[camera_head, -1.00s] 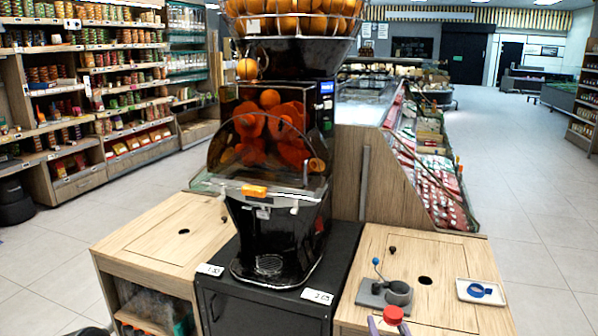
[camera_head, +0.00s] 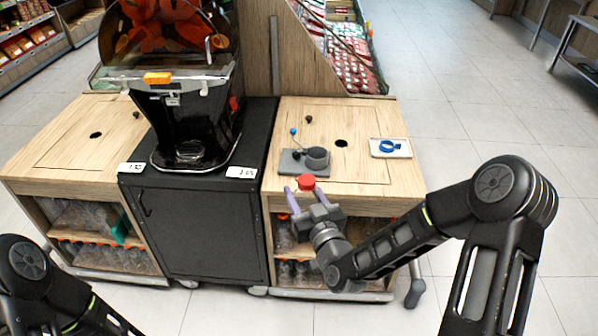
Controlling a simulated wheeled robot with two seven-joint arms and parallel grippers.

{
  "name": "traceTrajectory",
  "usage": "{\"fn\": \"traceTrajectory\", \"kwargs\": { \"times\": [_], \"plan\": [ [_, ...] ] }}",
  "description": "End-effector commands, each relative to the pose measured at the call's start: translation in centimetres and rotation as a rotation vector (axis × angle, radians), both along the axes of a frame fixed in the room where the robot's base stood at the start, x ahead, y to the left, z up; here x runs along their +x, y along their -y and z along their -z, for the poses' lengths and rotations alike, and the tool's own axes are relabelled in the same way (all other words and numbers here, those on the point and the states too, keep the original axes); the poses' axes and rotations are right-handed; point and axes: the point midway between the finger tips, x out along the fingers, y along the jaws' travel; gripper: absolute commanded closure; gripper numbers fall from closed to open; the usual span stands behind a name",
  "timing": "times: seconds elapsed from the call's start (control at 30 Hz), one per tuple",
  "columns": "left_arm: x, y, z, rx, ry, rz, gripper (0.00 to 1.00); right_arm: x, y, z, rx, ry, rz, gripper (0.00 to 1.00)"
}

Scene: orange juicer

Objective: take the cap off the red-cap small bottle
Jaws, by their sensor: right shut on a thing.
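The red-cap small bottle shows mainly as its red cap (camera_head: 306,182), at the front edge of the right wooden cabinet top. My right gripper (camera_head: 306,198) reaches in from the right, with its fingers on either side just below the cap. It is shut on the bottle, whose body is mostly hidden by the fingers and gripper. The cap is on the bottle. My left arm shows only in the lower left corner, and its gripper is out of view.
A grey holder with a blue-knobbed lever (camera_head: 303,160) stands just behind the cap. A white tray (camera_head: 390,148) with a blue ring-like item lies to its right. The orange juicer (camera_head: 190,125) stands on a black cabinet (camera_head: 205,230). Bottles fill the shelves below.

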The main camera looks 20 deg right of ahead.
Motion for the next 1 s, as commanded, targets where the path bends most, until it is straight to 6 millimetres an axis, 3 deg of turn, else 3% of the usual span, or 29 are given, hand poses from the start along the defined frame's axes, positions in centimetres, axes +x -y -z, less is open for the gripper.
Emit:
{"fn": "traceTrajectory", "kwargs": {
  "times": [0.4, 0.6, 0.8, 1.0],
  "plan": [
    [0.0, 0.0, 0.0, 0.000, 0.000, 0.000, 0.64, -6.0, -8.8, 4.0, 0.003, -0.003, -0.395, 1.00],
    [0.0, 0.0, 0.0, 0.000, 0.000, 0.000, 0.64, -8.4, -12.3, 5.5, 0.003, -0.004, -0.555, 1.00],
    [0.0, 0.0, 0.0, 0.000, 0.000, 0.000, 0.64, -9.4, -13.8, 6.1, 0.001, -0.002, -0.622, 1.00],
    [0.0, 0.0, 0.0, 0.000, 0.000, 0.000, 0.64, -9.5, -13.9, 6.1, 0.001, -0.001, -0.626, 1.00]
  ]
}}
